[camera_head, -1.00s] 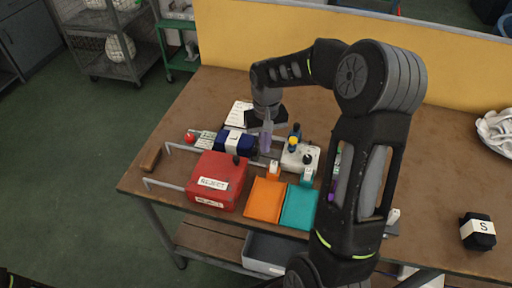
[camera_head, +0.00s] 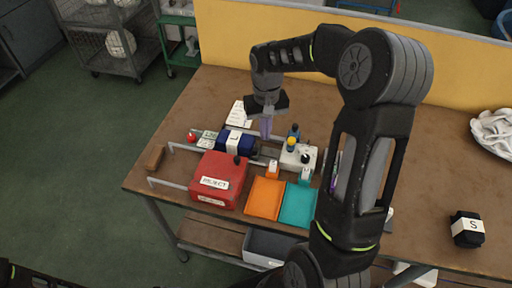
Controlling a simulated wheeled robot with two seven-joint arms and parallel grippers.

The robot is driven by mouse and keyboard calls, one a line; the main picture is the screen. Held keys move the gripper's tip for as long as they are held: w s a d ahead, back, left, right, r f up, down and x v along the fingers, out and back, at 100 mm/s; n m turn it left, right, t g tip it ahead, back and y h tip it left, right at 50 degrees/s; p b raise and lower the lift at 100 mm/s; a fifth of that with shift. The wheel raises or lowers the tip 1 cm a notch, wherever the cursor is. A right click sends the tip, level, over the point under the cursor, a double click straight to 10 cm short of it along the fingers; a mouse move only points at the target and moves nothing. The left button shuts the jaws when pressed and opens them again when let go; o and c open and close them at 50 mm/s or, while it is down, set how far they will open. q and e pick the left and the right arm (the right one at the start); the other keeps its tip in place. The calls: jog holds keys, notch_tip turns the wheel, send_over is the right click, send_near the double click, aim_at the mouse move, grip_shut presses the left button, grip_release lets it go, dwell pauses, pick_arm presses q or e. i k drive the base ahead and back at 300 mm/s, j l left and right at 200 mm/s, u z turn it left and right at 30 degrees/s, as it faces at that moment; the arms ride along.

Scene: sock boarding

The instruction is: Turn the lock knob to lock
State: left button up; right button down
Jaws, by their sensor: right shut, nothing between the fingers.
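The fingers appear apart from all knobs. My left gripper is not in view; only part of my left arm shows at the bottom left.
Orange (camera_head: 265,198) and teal (camera_head: 299,204) trays lie in front of the white box. A dark blue labelled block (camera_head: 235,142) and metal rails stand behind the red box. My right arm hides the centre right.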

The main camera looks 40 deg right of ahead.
aim_at(191, 138)
jog(key=k, duration=1)
